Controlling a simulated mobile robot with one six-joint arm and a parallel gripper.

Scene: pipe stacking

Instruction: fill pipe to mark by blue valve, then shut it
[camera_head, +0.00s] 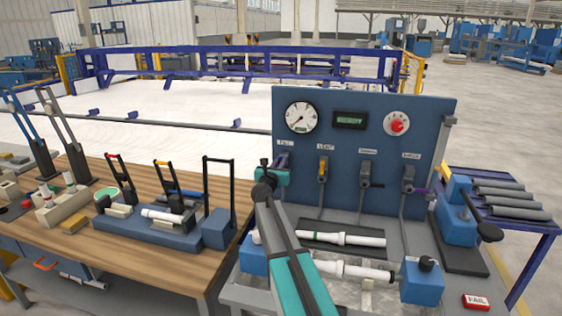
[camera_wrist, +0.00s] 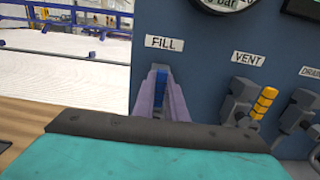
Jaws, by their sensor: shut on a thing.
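The blue valve (camera_wrist: 160,80) sits under the FILL label on the panel in the wrist view. My gripper (camera_wrist: 161,92) has its two purple fingers around the blue handle, shut on it; the handle stands upright. In the head view my gripper (camera_head: 274,172) reaches the panel's left side, and my arm hides most of the fill valve. A white pipe (camera_head: 345,270) lies between two blue end blocks over a clear tray in front of the panel. No water level or mark on it can be made out.
The yellow vent valve (camera_wrist: 264,102) is right of the fill valve. The drain valve (camera_head: 365,176) is further right. The panel has a round gauge (camera_head: 301,117) and a red knob (camera_head: 397,125). Another white pipe (camera_head: 342,238) lies on a dark mat. A wooden bench (camera_head: 150,255) stands left.

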